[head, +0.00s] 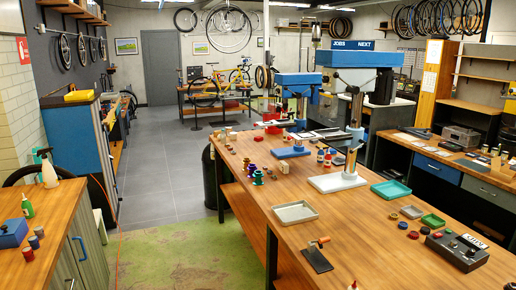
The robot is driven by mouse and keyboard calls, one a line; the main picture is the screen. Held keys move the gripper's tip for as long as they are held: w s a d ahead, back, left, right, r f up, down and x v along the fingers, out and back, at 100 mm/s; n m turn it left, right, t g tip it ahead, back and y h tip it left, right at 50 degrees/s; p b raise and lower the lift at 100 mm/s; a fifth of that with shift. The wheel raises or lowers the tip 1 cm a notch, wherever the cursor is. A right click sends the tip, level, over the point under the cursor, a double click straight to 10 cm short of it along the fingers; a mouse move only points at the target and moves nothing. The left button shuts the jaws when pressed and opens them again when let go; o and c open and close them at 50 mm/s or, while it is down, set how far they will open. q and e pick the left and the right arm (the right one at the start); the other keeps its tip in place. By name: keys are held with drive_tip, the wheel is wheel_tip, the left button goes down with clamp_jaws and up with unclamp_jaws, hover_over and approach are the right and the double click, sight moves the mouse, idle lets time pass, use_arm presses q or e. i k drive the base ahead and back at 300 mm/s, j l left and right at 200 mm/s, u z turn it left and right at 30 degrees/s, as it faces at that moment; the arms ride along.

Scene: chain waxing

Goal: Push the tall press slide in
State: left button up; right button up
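Two presses stand on the long wooden workbench (385,235). The taller-looking one has a wide blue head (357,58), a grey column and a white base plate (337,183). The other, behind it to the left, has a smaller blue head (300,79) and a blue base (290,153). I cannot clearly make out a slide on either press or how far in it sits. Neither of my grippers is in view.
A grey tray (295,212), a teal tray (391,191), a black board with an orange-handled tool (317,258) and a dark control box (457,250) lie on the workbench. Coloured spools (258,177) stand near its left edge. Green-grey floor (180,250) is open left of it.

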sight(303, 137)
drive_tip(key=i+j+z, duration=0.25)
drive_tip(key=i, duration=0.25)
drive_tip(key=i+j+z, duration=0.2)
drive_tip(key=i, duration=0.25)
